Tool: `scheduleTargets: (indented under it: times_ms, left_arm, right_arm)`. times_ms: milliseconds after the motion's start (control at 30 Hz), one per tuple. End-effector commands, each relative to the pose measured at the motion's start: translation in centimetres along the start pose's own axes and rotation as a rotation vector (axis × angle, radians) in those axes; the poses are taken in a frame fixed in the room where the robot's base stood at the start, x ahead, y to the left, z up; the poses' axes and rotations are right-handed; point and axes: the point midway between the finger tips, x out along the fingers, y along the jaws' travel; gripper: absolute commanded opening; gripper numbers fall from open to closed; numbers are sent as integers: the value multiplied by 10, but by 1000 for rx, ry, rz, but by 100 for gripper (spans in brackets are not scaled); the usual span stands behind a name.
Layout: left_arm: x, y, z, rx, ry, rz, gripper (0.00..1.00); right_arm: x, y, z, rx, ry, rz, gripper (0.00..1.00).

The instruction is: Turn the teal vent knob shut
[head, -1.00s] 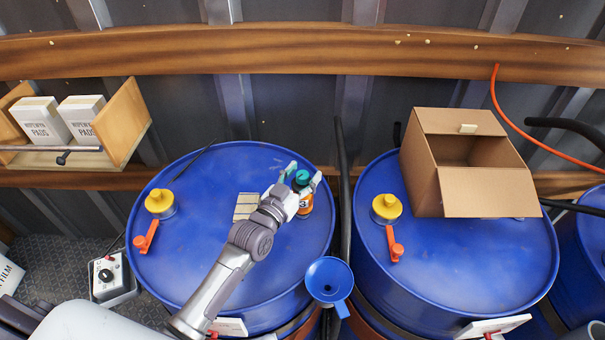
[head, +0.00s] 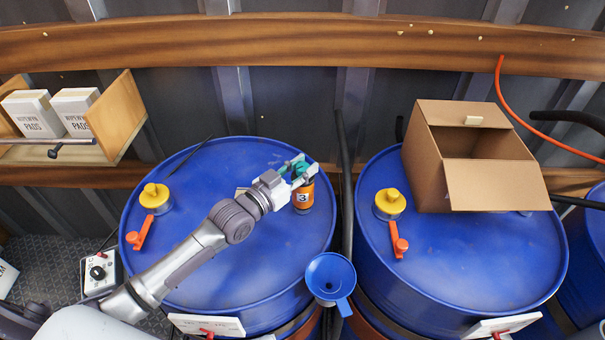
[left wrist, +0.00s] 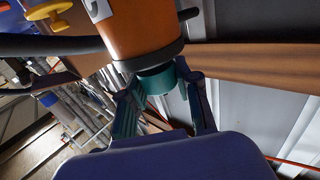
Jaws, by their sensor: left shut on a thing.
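The teal vent knob (head: 301,167) sits on top of an orange canister (head: 303,194) with a dark band and a white label marked 3. The canister stands upright on the left blue drum. My left gripper (head: 304,166) is shut on the teal knob, its fingers on either side of it. In the left wrist view the knob (left wrist: 157,80) shows between the fingertips, with the canister (left wrist: 140,28) above it in the picture. The gripper partly hides the knob in the head view. My right gripper is not in view.
Yellow caps with orange levers sit on the left drum (head: 220,275) and the right drum (head: 470,265). An open cardboard box (head: 425,170) stands on the right drum. A blue funnel (head: 330,277) is between the drums. A wooden shelf (head: 118,120) holds white boxes at the left.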

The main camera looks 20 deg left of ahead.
Motion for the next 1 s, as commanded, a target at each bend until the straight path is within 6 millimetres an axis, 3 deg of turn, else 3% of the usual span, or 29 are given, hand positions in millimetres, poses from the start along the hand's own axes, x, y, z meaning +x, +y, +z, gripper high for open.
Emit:
scheduleTargets:
  times_ms: [433, 467, 600, 1000]
  left_arm:
    - [-1, -1, 0, -3, -4, 29, 0]
    - [-1, -1, 0, -3, -4, 28, 36]
    - [-1, -1, 0, -3, -4, 28, 59]
    - [-8, -1, 2, -3, -6, 27, 59]
  right_arm:
    - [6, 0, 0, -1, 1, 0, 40]
    - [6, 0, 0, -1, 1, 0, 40]
    - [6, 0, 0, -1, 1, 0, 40]
    - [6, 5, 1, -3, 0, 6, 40]
